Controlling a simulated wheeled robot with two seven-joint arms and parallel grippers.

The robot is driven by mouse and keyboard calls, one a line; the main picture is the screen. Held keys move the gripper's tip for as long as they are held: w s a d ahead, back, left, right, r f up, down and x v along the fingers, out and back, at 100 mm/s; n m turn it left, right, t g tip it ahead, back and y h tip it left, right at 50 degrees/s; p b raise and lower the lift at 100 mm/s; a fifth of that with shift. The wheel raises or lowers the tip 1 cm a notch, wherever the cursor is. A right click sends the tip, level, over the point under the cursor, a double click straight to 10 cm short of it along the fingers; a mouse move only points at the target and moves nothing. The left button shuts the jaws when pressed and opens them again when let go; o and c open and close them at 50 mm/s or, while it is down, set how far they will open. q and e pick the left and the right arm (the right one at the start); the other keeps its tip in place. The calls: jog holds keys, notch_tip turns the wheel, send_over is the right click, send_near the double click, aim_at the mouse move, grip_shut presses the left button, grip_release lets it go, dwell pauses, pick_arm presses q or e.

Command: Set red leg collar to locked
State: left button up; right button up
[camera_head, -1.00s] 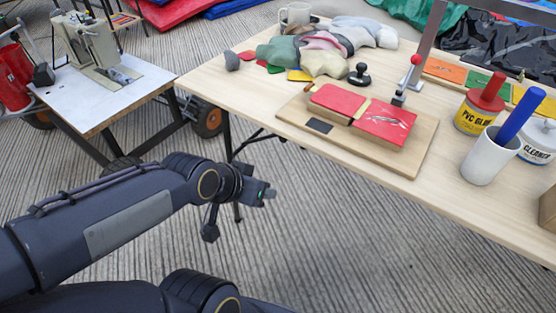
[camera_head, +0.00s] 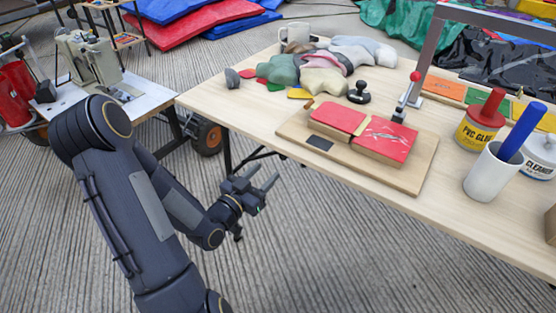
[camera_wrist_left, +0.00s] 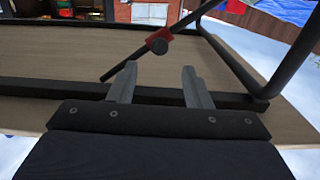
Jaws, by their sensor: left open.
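The red leg collar (camera_wrist_left: 166,35) shows in the left wrist view, around a slanting dark rod under the table. A round black knob (camera_wrist_left: 159,47) sits on its near side. I cannot tell whether it is locked. My left gripper (camera_wrist_left: 159,82) is open and empty, its two fingers pointing toward the collar, with the collar beyond the tips. In the head view the left gripper (camera_head: 264,178) hangs in front of the table's near edge, below the top. The collar is hidden in the head view. My right gripper is not in view.
The wooden table (camera_head: 330,190) carries a board with red pads (camera_head: 385,140), cans, a white cup (camera_head: 490,172) and patches. Its dark leg (camera_head: 227,150) stands near the gripper. In the wrist view, a dark frame bar (camera_wrist_left: 75,90) crosses behind the fingers. A smaller side table stands left.

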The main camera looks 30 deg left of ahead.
aim_at(282, 157)
pick_arm(q)
jog(key=w, duration=0.7)
jog(key=shift+d+b, duration=0.3)
jog(key=shift+c, duration=0.5)
grip_shut()
